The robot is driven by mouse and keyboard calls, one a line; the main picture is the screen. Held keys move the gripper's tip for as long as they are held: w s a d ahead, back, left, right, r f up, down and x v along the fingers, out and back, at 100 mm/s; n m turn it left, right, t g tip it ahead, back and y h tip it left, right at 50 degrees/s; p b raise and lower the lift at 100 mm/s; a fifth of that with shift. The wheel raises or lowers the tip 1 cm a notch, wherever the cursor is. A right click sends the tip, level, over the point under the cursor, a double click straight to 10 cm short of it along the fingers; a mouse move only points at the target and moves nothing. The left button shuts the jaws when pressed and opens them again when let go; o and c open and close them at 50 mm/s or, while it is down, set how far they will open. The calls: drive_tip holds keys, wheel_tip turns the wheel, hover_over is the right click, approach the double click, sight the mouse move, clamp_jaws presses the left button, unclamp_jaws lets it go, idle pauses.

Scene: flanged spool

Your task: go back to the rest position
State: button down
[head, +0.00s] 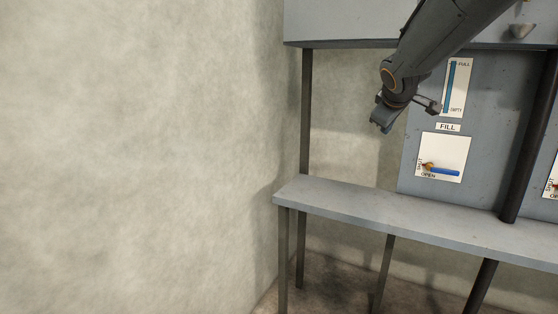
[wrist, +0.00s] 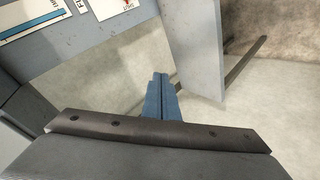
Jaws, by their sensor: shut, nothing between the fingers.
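My gripper (head: 380,126) hangs from my dark arm in the upper right of the head view, in front of the grey panel's left edge and above the bench. It holds nothing that I can see. In the wrist view its blue-grey fingers (wrist: 161,97) are together in the middle, pointing away from the camera, with a dark bar across the near side. No flanged spool can be made out in either view.
A grey bench (head: 340,200) on dark legs runs below, with an upright post (head: 305,110) at its left. The panel (head: 425,85) carries a level gauge (head: 453,88) and a FILL valve with a blue handle (head: 445,171). Bare wall (head: 140,150) fills the left.

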drive_tip(key=s+a+f+m+g+y, duration=0.1)
drive_tip(key=s+a+f+m+g, duration=0.15)
drive_tip(key=s+f, duration=0.6)
drive_tip(key=s+a+f+m+g+y, duration=0.1)
drive_tip(key=s+a+f+g, duration=0.15)
drive_tip(key=s+f, duration=0.6)
drive_tip(key=s+a+f+m+g, duration=0.2)
drive_tip(key=s+f, duration=0.4)
drive_tip(key=s, duration=0.3)
drive_tip(key=s+a+f+m+g+y, duration=0.1)
drive_tip(key=s+a+f, duration=0.3)
drive_tip(key=s, duration=0.5)
wheel_tip(320, 180, down, 3)
drive_tip(key=shift+s+a+r+m+g, duration=0.15)
drive_tip(key=shift+s+m+g, duration=0.05)
drive_tip(key=shift+m+g, duration=0.35)
